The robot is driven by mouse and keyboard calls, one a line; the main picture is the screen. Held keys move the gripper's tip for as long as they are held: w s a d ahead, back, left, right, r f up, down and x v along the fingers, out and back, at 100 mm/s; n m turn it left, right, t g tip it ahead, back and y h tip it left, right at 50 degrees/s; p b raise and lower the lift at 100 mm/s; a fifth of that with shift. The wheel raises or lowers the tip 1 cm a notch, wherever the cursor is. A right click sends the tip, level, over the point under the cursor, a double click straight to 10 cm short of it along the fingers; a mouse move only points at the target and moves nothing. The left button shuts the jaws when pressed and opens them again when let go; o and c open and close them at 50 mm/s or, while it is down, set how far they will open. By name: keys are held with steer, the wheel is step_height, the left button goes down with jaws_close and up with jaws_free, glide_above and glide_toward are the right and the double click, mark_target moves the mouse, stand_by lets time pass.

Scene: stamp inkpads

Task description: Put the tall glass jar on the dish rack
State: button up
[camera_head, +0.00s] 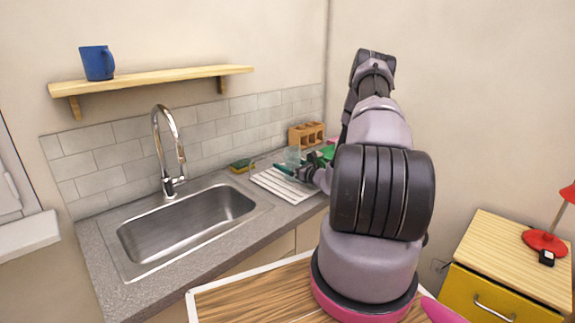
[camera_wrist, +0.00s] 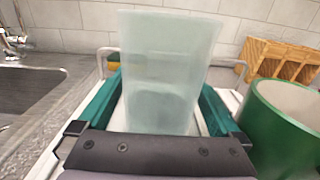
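The tall glass jar (camera_wrist: 165,75) is pale, clear and upright in the middle of the wrist view, between the two teal fingers of my gripper (camera_wrist: 160,110). The fingers lie along both sides of the jar and appear closed on it. In the head view the jar (camera_head: 292,155) is small, at the tip of my gripper (camera_head: 305,168). The white dish rack (camera_head: 284,186) lies on the counter right of the sink, below the jar. The jar hides part of the rack, and I cannot tell whether its base touches it.
A green container (camera_wrist: 285,130) stands close on the right. A wooden holder (camera_head: 306,135) is at the back wall. A yellow and green sponge (camera_head: 241,166) lies left of the rack. The sink (camera_head: 190,222) and tall faucet (camera_head: 168,150) are further left.

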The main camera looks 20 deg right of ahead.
steer(key=shift+r, duration=0.1)
steer(key=shift+s+d, duration=0.1)
steer(key=shift+s, duration=0.15)
steer(key=v, duration=1.1)
steer(key=shift+s+r, duration=0.15)
steer(key=shift+s, duration=0.1)
steer(key=shift+s+d, duration=0.1)
